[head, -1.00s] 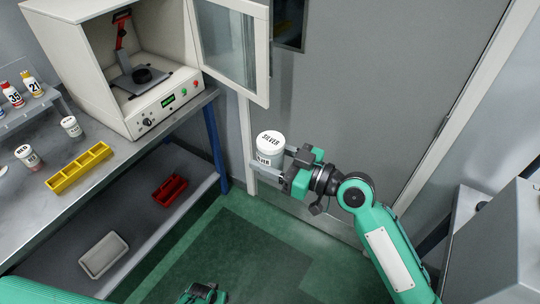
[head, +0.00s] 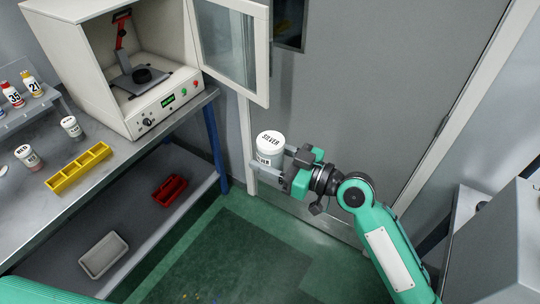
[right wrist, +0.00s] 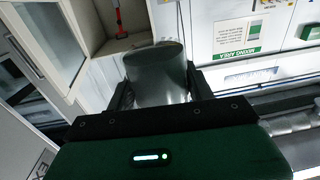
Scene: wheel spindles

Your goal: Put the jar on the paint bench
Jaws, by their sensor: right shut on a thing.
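The jar (head: 270,143) has a white lid marked SILVER. My right gripper (head: 280,165) is shut on it and holds it upright in the air, right of the bench. In the right wrist view the jar (right wrist: 155,75) looks dark grey between the fingers. A grey bench (head: 30,205) stands on the left, with paint jars on it; no sign in the head view names it. My left gripper is not in view; only a green piece of my left arm shows at the bottom left.
On the bench are a white cabinet (head: 95,50) with its glass door (head: 230,45) open, a yellow tray (head: 78,168), a RED jar (head: 28,157), another jar (head: 71,126) and a bottle rack (head: 30,110). Below are a red tray (head: 170,190) and a pale bin (head: 103,255).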

